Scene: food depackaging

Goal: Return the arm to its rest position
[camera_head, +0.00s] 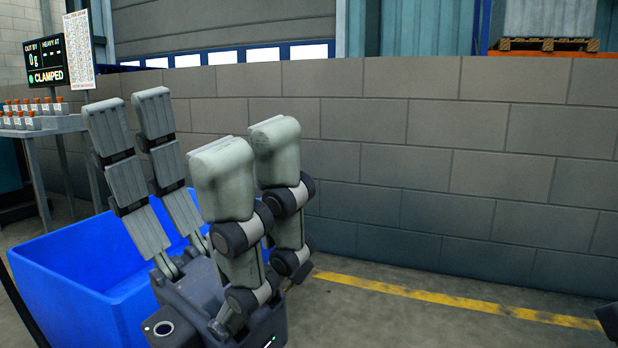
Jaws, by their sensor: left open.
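My left gripper (188,138) stands large in the middle left of the head view, its grey jointed fingers pointing up. It is open, with a wide gap between the flat fingers on the left and the padded fingers on the right. Nothing is held between them. The gripper's dark body is at the bottom, in front of the right part of a blue bin (75,290). I cannot tell whether they touch.
A metal table (50,124) with several small orange-capped containers (30,108) stands at the far left. A display (46,62) behind it reads 0 g and CLAMPED. A grey block wall (440,150) spans the back. The floor by the yellow line (440,298) is clear.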

